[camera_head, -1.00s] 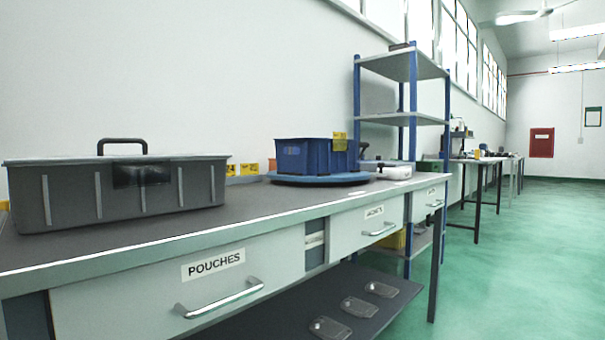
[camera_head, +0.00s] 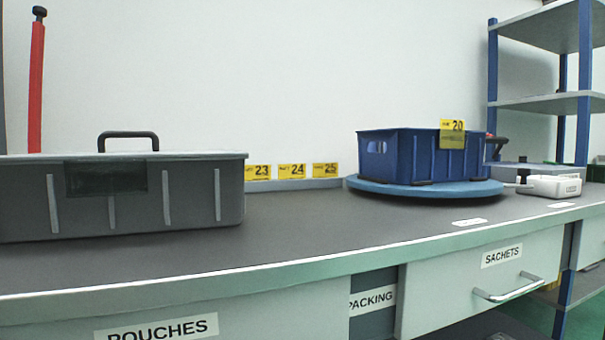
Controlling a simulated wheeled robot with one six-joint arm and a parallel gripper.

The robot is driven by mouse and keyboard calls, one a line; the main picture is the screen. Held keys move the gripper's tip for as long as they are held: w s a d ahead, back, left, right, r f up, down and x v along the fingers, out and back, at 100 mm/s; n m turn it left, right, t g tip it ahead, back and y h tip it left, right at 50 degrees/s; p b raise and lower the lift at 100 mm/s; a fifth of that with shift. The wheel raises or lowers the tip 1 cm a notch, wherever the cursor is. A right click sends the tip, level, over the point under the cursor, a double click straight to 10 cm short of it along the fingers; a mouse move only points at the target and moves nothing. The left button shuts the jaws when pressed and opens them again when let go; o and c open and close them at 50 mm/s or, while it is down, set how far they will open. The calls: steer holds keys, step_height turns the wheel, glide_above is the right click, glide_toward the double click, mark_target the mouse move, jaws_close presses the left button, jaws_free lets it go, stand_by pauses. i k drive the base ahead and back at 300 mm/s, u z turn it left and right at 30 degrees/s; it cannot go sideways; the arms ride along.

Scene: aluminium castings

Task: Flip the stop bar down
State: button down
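A red bar (camera_head: 36,85) with a black knob on top stands upright at the far left, behind the grey case. It looks like the stop bar, though I cannot tell for certain. Its lower end is hidden behind the case. My gripper is not in view.
A grey case (camera_head: 130,200) with a black handle sits on the left of the workbench (camera_head: 310,225). A blue crate (camera_head: 405,160) stands on a blue turntable (camera_head: 430,188) at right, with a white device (camera_head: 553,186) beyond. The bench middle is clear. A sachets drawer (camera_head: 450,290) is below.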

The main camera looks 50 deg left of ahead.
mark_target(38, 33)
steer(key=i, duration=0.95)
steer(key=u, duration=2.2)
